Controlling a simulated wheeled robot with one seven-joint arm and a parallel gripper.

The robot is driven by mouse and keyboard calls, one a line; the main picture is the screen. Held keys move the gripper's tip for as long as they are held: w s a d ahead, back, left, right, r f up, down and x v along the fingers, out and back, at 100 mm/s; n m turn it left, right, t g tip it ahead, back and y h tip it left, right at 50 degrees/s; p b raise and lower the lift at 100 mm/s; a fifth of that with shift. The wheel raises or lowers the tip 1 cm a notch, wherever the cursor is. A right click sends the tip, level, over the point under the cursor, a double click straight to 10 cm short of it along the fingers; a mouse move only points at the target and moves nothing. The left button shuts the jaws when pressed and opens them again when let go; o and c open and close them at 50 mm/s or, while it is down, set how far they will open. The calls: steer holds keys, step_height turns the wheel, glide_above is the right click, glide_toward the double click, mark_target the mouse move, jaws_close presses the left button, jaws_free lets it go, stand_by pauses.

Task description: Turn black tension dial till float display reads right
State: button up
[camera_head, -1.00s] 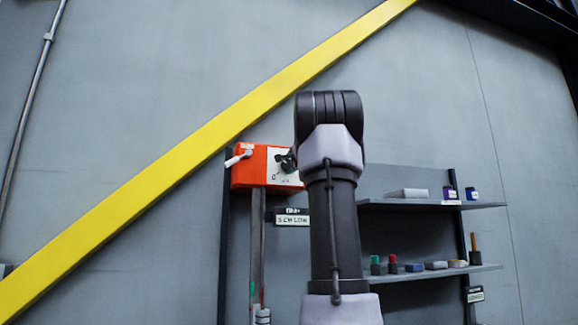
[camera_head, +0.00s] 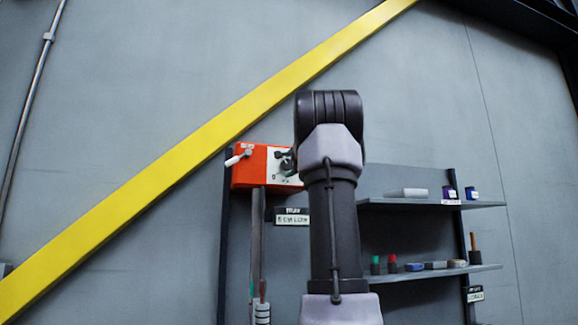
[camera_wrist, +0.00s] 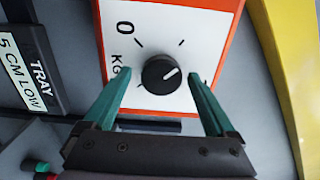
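The black tension dial (camera_wrist: 158,73) is a round knob on the white face of an orange-edged box, centred in the wrist view. Its white pointer line aims to the upper right in that view. A "0", tick marks and "KG" are printed around it. My gripper (camera_wrist: 157,82) is open, its two teal fingers on either side of the dial, with gaps visible between fingers and knob. The display sign (camera_wrist: 27,72) reads "TRAY 5 CM LOW" in the wrist view; it also hangs below the box in the head view (camera_head: 291,216), where its text is blurred.
The orange box (camera_head: 250,166) is on the wall, with a white lever (camera_head: 238,158) at its left. My arm hides its right part. Shelves (camera_head: 430,204) with small bottles and blocks stand to the right. A yellow beam (camera_head: 190,150) crosses the wall diagonally.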

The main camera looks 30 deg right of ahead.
steer(key=v, duration=1.1)
steer(key=shift+w+r, duration=0.1)
stand_by(0.4)
steer(key=s+a+f+n+g+y, duration=0.25)
steer(key=a+f+n, duration=0.25)
steer(key=a+f, duration=0.4)
steer(key=s+a+f+n+g+y, duration=0.2)
steer(key=s+a+f+n+y, duration=0.2)
steer(key=a+f, duration=0.55)
steer(key=s+a+f+n+g, duration=0.3)
steer(key=s+a+f, duration=0.3)
steer(key=s+f, duration=0.2)
steer(key=s+a+f+n+g, duration=0.3)
steer(key=s+a+f+n, duration=0.2)
steer(key=s+f, duration=0.3)
step_height(320, 180, down, 4)
steer(key=shift+s+a+r, duration=0.15)
steer(key=shift+s+a, duration=0.05)
steer(key=shift+a, duration=0.5)
steer(key=shift+y, duration=0.25)
